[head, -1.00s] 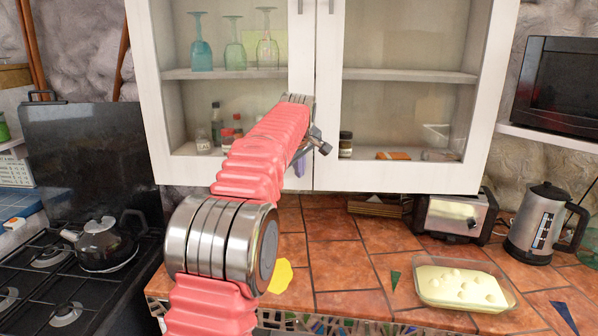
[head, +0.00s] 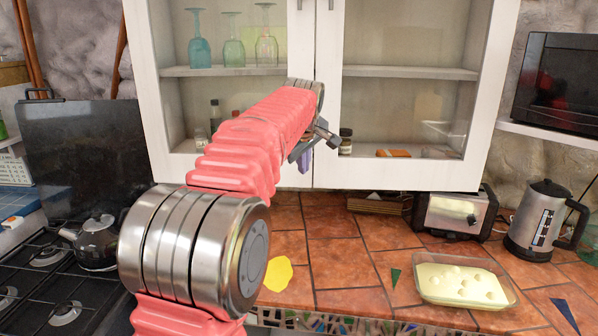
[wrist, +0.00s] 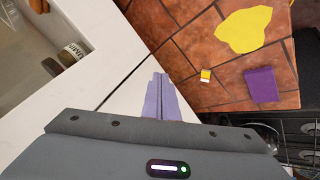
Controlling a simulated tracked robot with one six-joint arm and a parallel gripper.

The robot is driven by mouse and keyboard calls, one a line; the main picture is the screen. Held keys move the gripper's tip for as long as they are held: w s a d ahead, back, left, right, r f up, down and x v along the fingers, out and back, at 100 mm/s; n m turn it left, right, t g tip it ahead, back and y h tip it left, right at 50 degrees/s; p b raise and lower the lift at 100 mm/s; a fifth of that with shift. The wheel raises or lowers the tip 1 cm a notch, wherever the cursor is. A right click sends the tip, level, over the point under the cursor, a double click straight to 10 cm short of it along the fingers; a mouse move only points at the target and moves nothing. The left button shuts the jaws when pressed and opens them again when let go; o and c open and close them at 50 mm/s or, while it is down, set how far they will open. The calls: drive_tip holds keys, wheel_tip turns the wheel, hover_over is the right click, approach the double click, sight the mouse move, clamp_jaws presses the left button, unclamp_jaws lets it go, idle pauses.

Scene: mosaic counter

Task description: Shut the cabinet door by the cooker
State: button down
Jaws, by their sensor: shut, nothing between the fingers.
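The white cabinet has two glass-fronted doors. The left door (head: 145,100), on the cooker's side, looks level with the right door (head: 328,120), with only a thin seam between them. Behind its glass stand glasses and small bottles. My gripper (head: 304,164) is shut and empty, at the left door's lower right corner near the seam. In the wrist view its purple fingers (wrist: 160,100) lie together over the white frame, close to the door. I cannot tell whether they touch it. My arm hides part of the left door. The cooker (head: 45,265) stands at lower left.
A kettle (head: 97,243) sits on the cooker. On the tiled counter (head: 345,265) stand a toaster (head: 455,215), an electric kettle (head: 541,222) and a glass dish (head: 466,281). A yellow patch (head: 278,274) lies below my arm. A purple block (wrist: 260,84) shows in the wrist view.

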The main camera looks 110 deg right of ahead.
drive_tip(key=a+r, duration=0.2)
drive_tip(key=r, duration=0.1)
drive_tip(key=s+a+r, duration=0.1)
drive_tip(key=shift+a+r, duration=0.2)
drive_tip(key=shift+r, duration=0.15)
idle(0.5)
